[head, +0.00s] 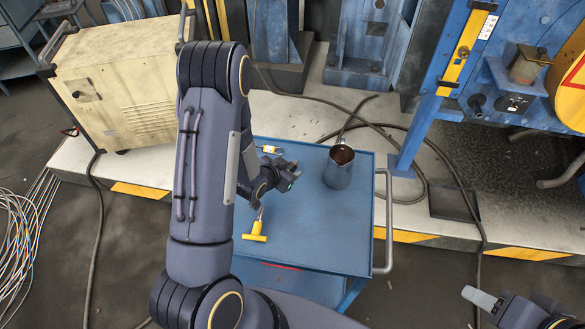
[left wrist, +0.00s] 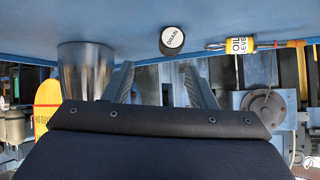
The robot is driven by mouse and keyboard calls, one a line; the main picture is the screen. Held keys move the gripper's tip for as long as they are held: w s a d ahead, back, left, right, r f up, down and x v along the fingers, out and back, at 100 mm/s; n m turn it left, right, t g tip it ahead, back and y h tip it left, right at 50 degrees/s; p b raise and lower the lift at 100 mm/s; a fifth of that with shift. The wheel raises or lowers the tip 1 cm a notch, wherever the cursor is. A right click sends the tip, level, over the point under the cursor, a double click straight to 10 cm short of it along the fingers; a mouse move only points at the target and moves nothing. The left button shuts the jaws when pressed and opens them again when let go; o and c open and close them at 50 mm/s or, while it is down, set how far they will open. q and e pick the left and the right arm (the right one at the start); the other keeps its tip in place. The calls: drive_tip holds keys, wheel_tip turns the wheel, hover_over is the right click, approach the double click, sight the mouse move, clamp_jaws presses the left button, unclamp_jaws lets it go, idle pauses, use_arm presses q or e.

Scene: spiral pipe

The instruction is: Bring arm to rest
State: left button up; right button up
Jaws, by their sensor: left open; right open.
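My left arm fills the middle of the head view. Its left gripper (head: 277,182) is above the blue cart top (head: 305,240). In the left wrist view the left gripper (left wrist: 162,85) has its fingers spread with nothing between them.
A metal jug (head: 339,168) stands on the cart. A beige cabinet (head: 120,85) stands left, blue machinery (head: 450,60) behind. Cables cross the floor.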

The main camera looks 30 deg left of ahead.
use_arm(q)
drive_tip(key=shift+v, duration=1.35)
drive_tip(key=s+r+n+g, duration=0.2)
drive_tip(key=s+r+n, duration=0.3)
drive_tip(key=r, duration=0.8)
drive_tip(key=s+d+r+g+h, duration=0.1)
drive_tip(key=s+d+r, duration=0.2)
drive_tip(key=s, duration=0.6)
drive_tip(key=s+d+r+g+h, duration=0.1)
drive_tip(key=s+d+r, duration=0.2)
drive_tip(key=s, duration=0.6)
wheel_tip(320, 180, up, 2)
drive_tip(key=shift+s+d+r+g+h, duration=0.15)
drive_tip(key=shift+s+d+g+h, duration=0.15)
drive_tip(key=shift+s+g+h, duration=0.1)
